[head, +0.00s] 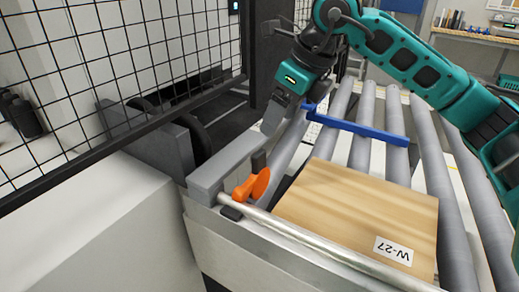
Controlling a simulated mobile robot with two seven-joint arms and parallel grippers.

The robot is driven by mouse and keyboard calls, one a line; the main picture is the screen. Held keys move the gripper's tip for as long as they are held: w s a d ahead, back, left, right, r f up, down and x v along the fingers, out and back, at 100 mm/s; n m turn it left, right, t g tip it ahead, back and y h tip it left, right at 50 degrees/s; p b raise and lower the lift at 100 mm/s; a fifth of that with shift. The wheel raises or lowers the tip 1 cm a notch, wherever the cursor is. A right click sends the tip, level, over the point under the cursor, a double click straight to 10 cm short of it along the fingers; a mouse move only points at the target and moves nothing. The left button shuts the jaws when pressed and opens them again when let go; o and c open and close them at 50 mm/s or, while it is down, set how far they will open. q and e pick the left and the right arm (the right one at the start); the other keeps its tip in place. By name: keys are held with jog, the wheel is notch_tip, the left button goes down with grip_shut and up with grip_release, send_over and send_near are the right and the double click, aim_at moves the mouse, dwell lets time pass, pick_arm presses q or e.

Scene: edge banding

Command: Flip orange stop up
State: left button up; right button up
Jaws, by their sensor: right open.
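The orange stop (251,186) is at the left edge of the roller conveyor. It has a rounded disc and a short arm slanting down to the left, beside a small dark block. My right gripper (286,110) comes in from the upper right, above and behind the orange stop and apart from it. It is open and I see nothing between its fingers; the far finger is partly hidden. My left gripper is not in view.
A wooden panel (345,205) labelled W-27 lies on the rollers (420,150), right of the stop. A blue bar (365,130) crosses the rollers behind it. A grey rail (228,165) runs left of the stop. A black mesh fence (120,70) stands at left.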

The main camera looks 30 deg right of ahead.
aim_at(261, 153)
jog(key=x, duration=1.2)
jog(key=shift+a+f, duration=0.2)
jog(key=shift+f, duration=0.05)
grip_shut()
